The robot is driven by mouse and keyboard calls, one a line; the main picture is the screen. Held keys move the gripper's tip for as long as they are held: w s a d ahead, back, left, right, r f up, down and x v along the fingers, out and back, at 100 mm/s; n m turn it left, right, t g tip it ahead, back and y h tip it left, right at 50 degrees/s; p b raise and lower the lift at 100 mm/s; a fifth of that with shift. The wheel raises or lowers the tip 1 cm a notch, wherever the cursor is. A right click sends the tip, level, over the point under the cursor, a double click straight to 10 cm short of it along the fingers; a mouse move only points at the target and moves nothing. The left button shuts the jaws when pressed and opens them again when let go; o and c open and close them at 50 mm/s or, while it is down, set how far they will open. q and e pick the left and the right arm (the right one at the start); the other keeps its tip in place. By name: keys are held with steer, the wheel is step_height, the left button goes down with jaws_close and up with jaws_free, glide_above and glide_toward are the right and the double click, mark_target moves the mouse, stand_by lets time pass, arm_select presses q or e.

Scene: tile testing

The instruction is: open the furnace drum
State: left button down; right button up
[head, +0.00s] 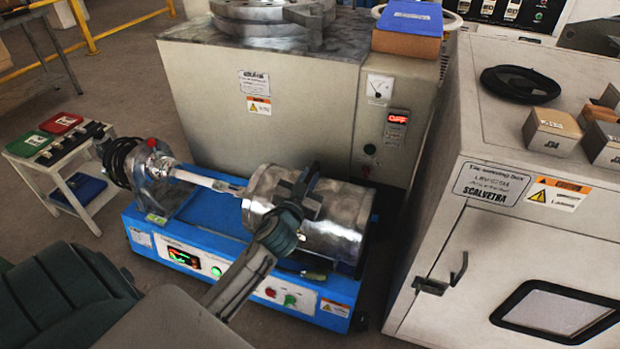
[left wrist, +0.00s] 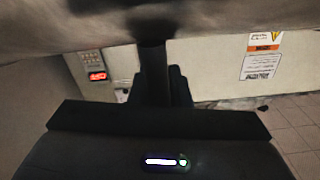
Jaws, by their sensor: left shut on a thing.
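The furnace drum (head: 338,222) is a scuffed silver cylinder lying on its side on a blue machine base (head: 215,215). A dark bracket or handle stands up at its upper middle. My left gripper (head: 308,185) reaches over the drum from the front and is shut on this dark handle. In the left wrist view, the dark handle (left wrist: 151,60) runs down between the two black fingers, with the drum's metal surface (left wrist: 90,22) across the top. The gripper and wrist hide part of the drum's middle, and I cannot make out a gap at its seam. My right gripper is not in view.
A large grey furnace cabinet (head: 300,115) stands close behind the drum. A grey testing box (head: 440,235) with a windowed door stands close on the right. A small white table (head: 75,160) with trays is at the left.

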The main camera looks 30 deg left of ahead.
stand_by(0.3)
arm_select(q)
steer(key=c, duration=1.4)
jaws_free()
steer(key=v, duration=1)
steer(key=shift+s, duration=0.35)
steer(key=shift+d, duration=0.15)
